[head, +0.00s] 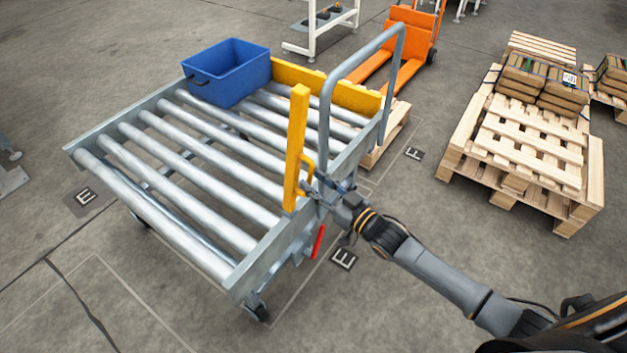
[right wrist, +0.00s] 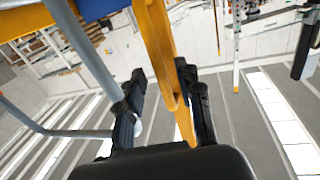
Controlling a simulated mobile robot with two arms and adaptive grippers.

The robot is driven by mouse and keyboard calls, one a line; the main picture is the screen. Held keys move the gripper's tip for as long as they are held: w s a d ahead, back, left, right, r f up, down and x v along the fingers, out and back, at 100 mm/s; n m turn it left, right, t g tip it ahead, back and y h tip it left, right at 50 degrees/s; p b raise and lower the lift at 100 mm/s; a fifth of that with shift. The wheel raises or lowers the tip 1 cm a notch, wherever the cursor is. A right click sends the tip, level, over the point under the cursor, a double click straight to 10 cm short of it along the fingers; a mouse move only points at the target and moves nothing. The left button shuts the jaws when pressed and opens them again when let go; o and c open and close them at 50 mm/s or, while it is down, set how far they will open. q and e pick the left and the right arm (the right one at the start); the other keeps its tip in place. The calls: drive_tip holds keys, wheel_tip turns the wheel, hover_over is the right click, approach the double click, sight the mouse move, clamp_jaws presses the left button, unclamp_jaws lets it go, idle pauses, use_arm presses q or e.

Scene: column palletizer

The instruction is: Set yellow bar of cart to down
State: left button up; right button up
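The yellow bar (head: 297,140) stands upright at the near right side of the roller cart (head: 252,268), with a small yellow loop handle (head: 309,162) on its right side. My right gripper (head: 318,190) is at the bar's lower part, by the handle. In the right wrist view, my right gripper (right wrist: 160,72) has its two dark fingers apart, with the yellow bar (right wrist: 155,40) running between them, closer to the right finger. Contact cannot be made out. My left gripper is not in view.
A blue crate (head: 228,74) sits on the rollers at the far end. A grey push handle (head: 324,100) rises close to my right gripper. A red lever (head: 318,242) hangs below. A pallet stack (head: 520,150) stands at the right; an orange pallet truck (head: 408,70) is behind.

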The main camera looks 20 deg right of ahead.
drive_tip(key=shift+w+a, duration=0.25)
drive_tip(key=shift+w, duration=0.3)
clamp_jaws()
